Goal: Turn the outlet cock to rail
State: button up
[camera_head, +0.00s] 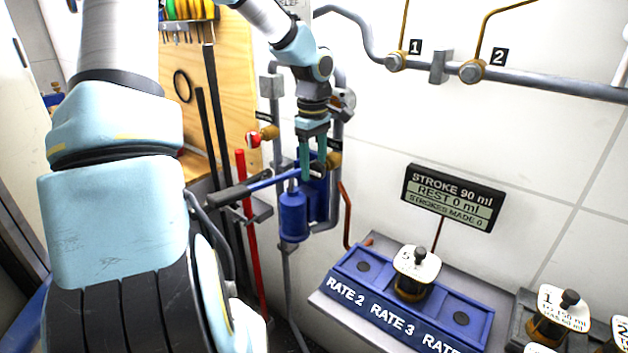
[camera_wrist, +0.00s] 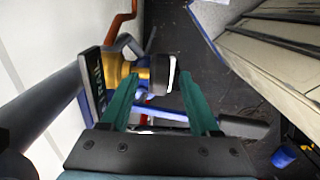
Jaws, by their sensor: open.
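A brass cock (camera_wrist: 140,70) with a pale, dark-edged knob (camera_wrist: 162,74) shows in the wrist view, beside a dark label plate (camera_wrist: 97,78) whose lettering I cannot read surely. My gripper (camera_wrist: 158,92) is open, with one teal finger on each side of the knob; I cannot tell whether either touches it. In the head view my gripper (camera_head: 313,160) points down in front of the pipes, and part of a brass cock (camera_head: 334,160) shows just right of it. The cock's handle and setting are hidden there by the fingers.
A blue pump cylinder (camera_head: 293,215) and its dark-gripped lever (camera_head: 236,192) lie close below my gripper. Another brass cock (camera_head: 268,133) with a red-and-white end is to the left. A blue rate block (camera_head: 350,283) stands right, below a stroke display (camera_head: 453,197).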

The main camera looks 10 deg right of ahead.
aim_at(314, 162)
notch_tip(314, 162, up, 6)
jog(key=shift+r, duration=0.15)
dwell(0.3)
jog(key=w+a+m+t+b, duration=0.2)
jog(key=w+a+m+t, duration=0.1)
jog(key=w+a+t, duration=0.5)
jog(key=s+a+f+m+g+b, duration=0.1)
jog(key=s+a+f+m+g, duration=0.2)
jog(key=s, duration=0.8)
jog(key=s+a+f+m+g+b, duration=0.1)
jog(key=s+a+f+m+g, duration=0.2)
jog(key=s, duration=0.8)
notch_tip(314, 162, down, 4)
jog(key=shift+a+f+m+b, duration=0.1)
jog(key=shift+a+m+b, duration=0.3)
jog(key=shift+a, duration=0.85)
